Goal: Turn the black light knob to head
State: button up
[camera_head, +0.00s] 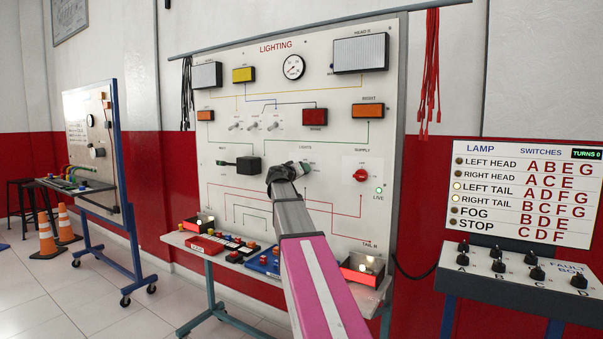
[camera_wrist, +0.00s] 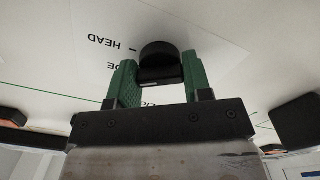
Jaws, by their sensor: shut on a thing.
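The black light knob (camera_wrist: 160,60) sits on the white lighting panel (camera_head: 230,210). In the wrist view it is between the green fingers of my gripper (camera_wrist: 160,80), which is shut on it. The printed word HEAD, upside down with a short tick, is left of the knob in that view. A second label, partly readable, is below HEAD, and another is mostly hidden behind the fingers. In the head view my gripper (camera_head: 304,167) is at the panel's middle under the LIGHTS label, and my arm hides the knob. The knob's pointing direction cannot be told.
A red supply knob (camera_head: 361,175) is to the right on the panel, and a black lever box (camera_head: 248,165) to the left. Below is a narrow shelf with a red-edged tray (camera_head: 362,270). A lamp chart (camera_head: 525,195) and a knob console (camera_head: 510,275) stand at right.

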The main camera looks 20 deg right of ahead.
jog(key=m, duration=0.6)
jog(key=shift+m, duration=0.4)
dwell(0.3)
jog(key=o, duration=0.9)
jog(key=v, duration=1.1)
